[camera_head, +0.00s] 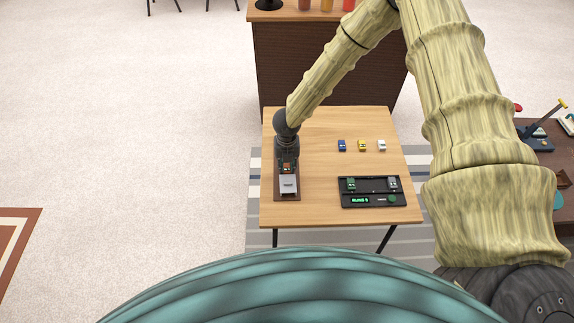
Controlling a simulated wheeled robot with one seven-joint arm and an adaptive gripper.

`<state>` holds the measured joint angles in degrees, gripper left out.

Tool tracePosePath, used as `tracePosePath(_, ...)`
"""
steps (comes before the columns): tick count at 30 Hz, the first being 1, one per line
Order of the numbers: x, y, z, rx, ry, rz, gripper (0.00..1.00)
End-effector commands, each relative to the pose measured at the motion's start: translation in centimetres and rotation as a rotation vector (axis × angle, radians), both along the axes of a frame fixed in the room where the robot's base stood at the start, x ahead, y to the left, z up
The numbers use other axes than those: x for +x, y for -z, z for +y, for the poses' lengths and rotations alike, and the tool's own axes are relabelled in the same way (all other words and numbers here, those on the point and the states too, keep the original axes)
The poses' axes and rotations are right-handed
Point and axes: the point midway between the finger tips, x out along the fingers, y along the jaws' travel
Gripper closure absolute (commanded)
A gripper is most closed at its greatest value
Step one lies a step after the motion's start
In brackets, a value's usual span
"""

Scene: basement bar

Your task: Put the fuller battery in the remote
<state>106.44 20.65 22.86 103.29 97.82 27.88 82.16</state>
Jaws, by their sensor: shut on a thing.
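My gripper (288,172) points down over the left side of the wooden table. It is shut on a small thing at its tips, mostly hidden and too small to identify. Just below it is a pale grey device (289,187), perhaps the remote, on a brown mat (279,196). I cannot tell whether the held thing touches it. A black tester (384,205) with a lit green display (360,200) lies to the right. A green battery (351,184) and a grey battery (393,183) sit at its far side. No charge reading is legible.
A blue (342,145), a yellow (362,145) and a white small item (382,145) stand in a row on the table (310,130). A dark wooden counter (300,60) stands behind. The table between mat and tester is clear.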

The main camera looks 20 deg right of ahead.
Motion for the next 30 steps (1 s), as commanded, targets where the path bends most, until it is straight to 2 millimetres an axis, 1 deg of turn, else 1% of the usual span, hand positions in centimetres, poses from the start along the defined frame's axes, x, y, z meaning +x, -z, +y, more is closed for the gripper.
tracePosePath(11, 0.0, 0.1, 0.0, 0.000, 0.000, 0.000, 0.99)
tracePosePath(12, 0.0, 0.1, 0.0, 0.000, 0.000, 0.000, 0.72)
tracePosePath(14, 0.0, 0.1, 0.0, 0.000, 0.000, 0.000, 0.61)
tracePosePath(15, 0.0, 0.1, 0.0, 0.000, 0.000, 0.000, 0.53)
tracePosePath(16, 0.0, 0.1, 0.0, 0.000, 0.000, 0.000, 0.52)
tracePosePath(25, 0.0, 0.0, 0.0, 0.000, 0.000, 0.000, 0.52)
tracePosePath(30, 0.0, -1.2, 0.0, 0.001, 0.002, 0.000, 0.52)
